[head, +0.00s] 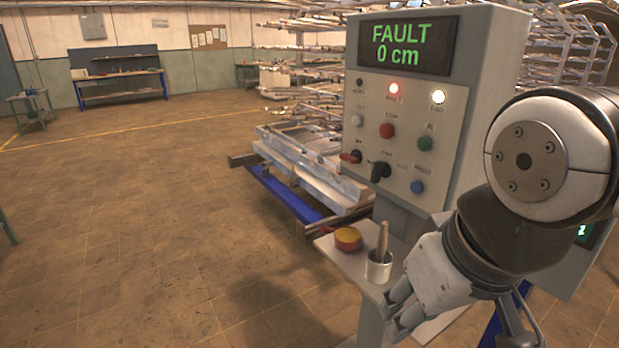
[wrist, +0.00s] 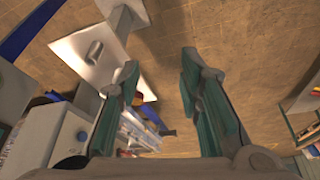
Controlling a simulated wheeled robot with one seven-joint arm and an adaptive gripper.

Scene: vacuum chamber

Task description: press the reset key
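The control panel (head: 440,110) is a grey box on a post, and its display (head: 408,45) reads "FAULT 0 cm" in green. The blue button (head: 417,187) is at the lower right of its face, under a small label that seems to read "RESET". My gripper (head: 398,318) is below the panel, in front of the small shelf, apart from the blue button. In the wrist view my gripper (wrist: 160,65) has its two fingers spread with nothing between them.
Near the blue button are a black selector knob (head: 380,172), a green button (head: 425,143) and a red button (head: 387,130). A red lamp (head: 394,88) and a white lamp (head: 438,97) are lit. The shelf (head: 352,267) holds a yellow-and-red round item (head: 348,239) and a white cup (head: 379,268).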

